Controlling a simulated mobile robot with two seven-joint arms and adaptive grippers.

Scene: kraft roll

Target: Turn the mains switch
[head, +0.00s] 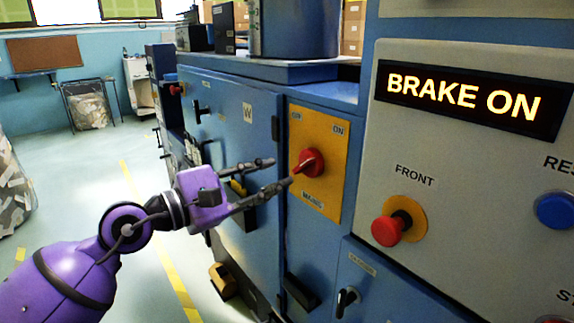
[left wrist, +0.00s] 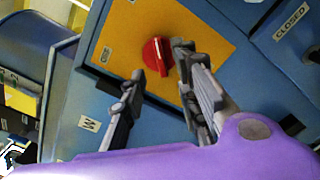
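The mains switch is a red rotary knob (head: 312,161) on a yellow plate (head: 331,186) on the blue cabinet. The plate has an ON label at its upper right, another small label at its upper left and MAINS below. My left gripper (head: 279,172) is open and empty, its fingers pointing at the knob from the left. In the left wrist view the red knob (left wrist: 157,56) shows between and just beyond the two fingertips (left wrist: 160,62). I cannot tell whether either fingertip touches it. My right gripper is not in view.
A grey panel at right has a lit BRAKE ON display (head: 462,99), a red FRONT button (head: 388,230) and a blue button (head: 555,209). A small black switch (head: 347,298) sits below the yellow plate. Open floor (head: 95,165) lies at left.

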